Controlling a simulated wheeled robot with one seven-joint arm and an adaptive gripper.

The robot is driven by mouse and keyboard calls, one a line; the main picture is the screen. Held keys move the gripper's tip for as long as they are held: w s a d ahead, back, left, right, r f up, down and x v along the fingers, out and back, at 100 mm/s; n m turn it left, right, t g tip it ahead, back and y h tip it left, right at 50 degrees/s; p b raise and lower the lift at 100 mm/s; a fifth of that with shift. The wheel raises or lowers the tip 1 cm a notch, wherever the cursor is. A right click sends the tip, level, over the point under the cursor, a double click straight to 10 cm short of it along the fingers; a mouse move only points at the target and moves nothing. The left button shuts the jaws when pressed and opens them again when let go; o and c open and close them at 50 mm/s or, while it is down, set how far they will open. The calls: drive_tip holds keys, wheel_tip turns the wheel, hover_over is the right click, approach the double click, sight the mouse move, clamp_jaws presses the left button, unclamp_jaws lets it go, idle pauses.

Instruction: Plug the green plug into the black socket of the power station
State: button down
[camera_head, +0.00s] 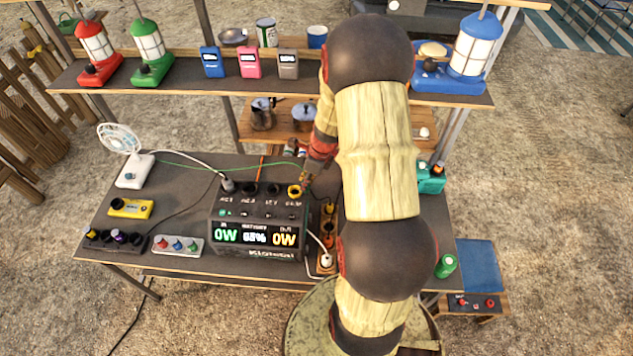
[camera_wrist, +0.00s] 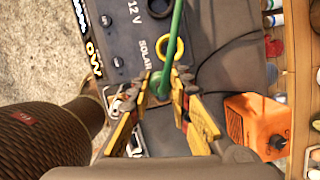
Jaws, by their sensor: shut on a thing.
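The power station (camera_head: 258,238) is a dark box on the table with a lit display on its front. On its top, black sockets (camera_head: 250,188) lie between a plugged white plug (camera_head: 228,185) and a yellow-ringed socket (camera_head: 294,191). The wrist view shows the yellow ring (camera_wrist: 180,48) close to my fingers and a black socket (camera_wrist: 158,6) by the 12V label at the top edge. My gripper (camera_wrist: 162,82) is shut on the green plug (camera_wrist: 157,88), with its green cable (camera_wrist: 174,30) running upward in that view. The plug's tip is hidden.
A white fan (camera_head: 133,172) stands at left, with the green cable (camera_head: 220,172) stretching right from it. An orange box (camera_wrist: 258,122) is right of my fingers in the wrist view. A shelf (camera_head: 180,78) with lanterns spans the back. A power strip (camera_head: 327,240) lies beside the station.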

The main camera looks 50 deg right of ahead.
drive_tip(key=w+a+p, duration=0.5)
drive_tip(key=w, duration=0.6)
drive_tip(key=shift+w+a, duration=0.25)
drive_tip(key=shift+f, duration=0.1)
drive_tip(key=shift+f+b, duration=0.8)
drive_tip(key=shift+f, duration=0.35)
drive_tip(key=shift+f, duration=0.25)
idle(0.3)
drive_tip(key=shift+f, duration=0.35)
drive_tip(key=shift+f+b, duration=0.75)
drive_tip(key=shift+f, duration=0.25)
drive_tip(key=c, duration=1.6)
unclamp_jaws()
